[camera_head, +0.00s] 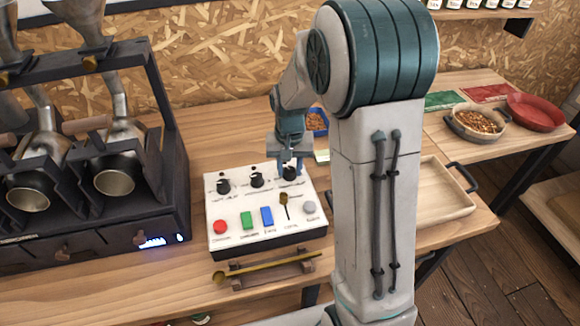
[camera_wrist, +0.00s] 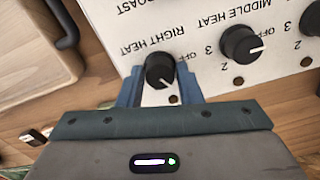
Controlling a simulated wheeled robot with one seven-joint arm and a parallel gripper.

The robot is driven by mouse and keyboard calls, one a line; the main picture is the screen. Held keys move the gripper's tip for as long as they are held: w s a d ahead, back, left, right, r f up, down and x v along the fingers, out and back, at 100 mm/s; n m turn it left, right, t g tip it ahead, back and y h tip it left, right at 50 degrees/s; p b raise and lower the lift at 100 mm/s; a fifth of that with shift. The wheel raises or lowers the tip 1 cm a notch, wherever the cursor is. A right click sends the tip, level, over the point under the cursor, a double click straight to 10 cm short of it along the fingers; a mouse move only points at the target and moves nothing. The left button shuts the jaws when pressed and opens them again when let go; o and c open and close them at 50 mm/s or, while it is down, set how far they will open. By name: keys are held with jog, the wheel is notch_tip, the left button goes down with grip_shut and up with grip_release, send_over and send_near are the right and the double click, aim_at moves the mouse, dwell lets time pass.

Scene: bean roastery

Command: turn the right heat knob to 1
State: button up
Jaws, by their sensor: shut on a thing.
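The white control panel (camera_head: 264,240) stands on the wooden bench. The right heat knob (camera_wrist: 159,70) is black and round, beside its printed label RIGHT HEAT in the wrist view, where the text appears upside down. A short pale pointer mark shows on its lower right side in that view. The number it points to is hard to read. My gripper (camera_wrist: 160,88) has a blue finger on each side of this knob and is shut on it. In the head view my gripper (camera_head: 290,168) comes down over the knob and partly hides it. The middle heat knob (camera_wrist: 240,45) is free.
The left knob (camera_head: 223,186) is also free. A red button (camera_head: 220,227), green (camera_head: 247,219) and blue (camera_head: 267,216) switches and a small lever (camera_head: 285,206) sit nearer the panel's front. The roaster (camera_head: 100,200) stands left, a wooden tray (camera_head: 440,210) right.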

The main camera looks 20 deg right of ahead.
aim_at(290, 169)
dwell(0.3)
jog(key=o, duration=1)
notch_tip(290, 169, up, 14)
jog(key=shift+f, duration=0.1)
